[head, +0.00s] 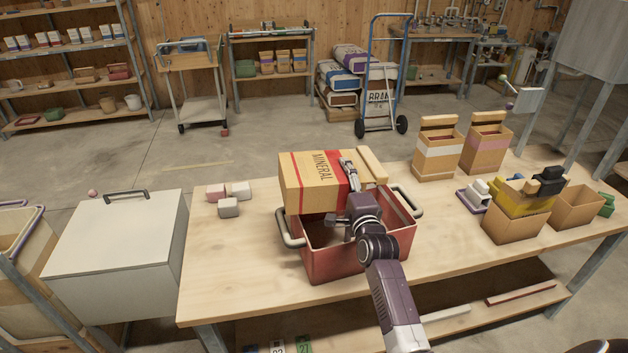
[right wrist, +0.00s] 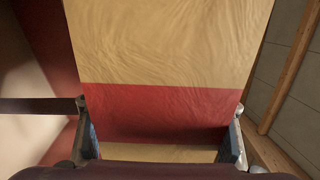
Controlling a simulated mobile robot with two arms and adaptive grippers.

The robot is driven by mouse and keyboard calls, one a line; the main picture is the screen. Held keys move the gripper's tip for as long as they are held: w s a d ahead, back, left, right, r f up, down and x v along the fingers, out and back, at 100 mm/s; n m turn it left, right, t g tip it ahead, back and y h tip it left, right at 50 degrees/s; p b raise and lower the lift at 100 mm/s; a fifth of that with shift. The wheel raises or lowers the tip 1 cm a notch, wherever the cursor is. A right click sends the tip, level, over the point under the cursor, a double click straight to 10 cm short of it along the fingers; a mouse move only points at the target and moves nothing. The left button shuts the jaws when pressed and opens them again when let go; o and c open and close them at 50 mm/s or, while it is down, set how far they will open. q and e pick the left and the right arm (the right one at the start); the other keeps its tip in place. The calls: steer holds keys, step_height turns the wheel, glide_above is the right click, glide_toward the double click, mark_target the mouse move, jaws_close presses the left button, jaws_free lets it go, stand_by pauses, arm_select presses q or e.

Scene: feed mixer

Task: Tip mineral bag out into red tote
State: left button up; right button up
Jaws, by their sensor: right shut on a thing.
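The mineral bag (head: 308,187), tan with red bands and the word MINERAL, is tipped on its side over the red tote (head: 330,265). Its cream top strip points right, and no contents show coming out. My right gripper (head: 348,182) is shut on the bag from the near side. In the right wrist view the bag's tan and red face (right wrist: 165,105) fills the space between the fingers (right wrist: 160,148). The tote stands on the wooden table with a pale handle at each end. My left gripper is not in view.
Several small blocks (head: 229,207) lie on the table (head: 232,262) left of the tote. Two upright bags (head: 437,155), an open box (head: 513,222) and other small items stand to the right. A grey lidded bin (head: 115,245) adjoins the table's left end.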

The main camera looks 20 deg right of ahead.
steer(key=shift+r, duration=0.3)
steer(key=shift+d+r+m, duration=0.2)
steer(key=shift+m, duration=0.2)
steer(key=shift+d+m+p, duration=0.2)
steer(key=shift+m+p, duration=0.1)
steer(key=shift+m, duration=0.2)
steer(key=shift+s+d+r+m, duration=0.1)
steer(key=shift+d+r+m, duration=0.1)
steer(key=shift+m, duration=0.3)
steer(key=shift+d+f+m, duration=0.1)
steer(key=shift+d+m, duration=0.1)
steer(key=shift+m, duration=0.2)
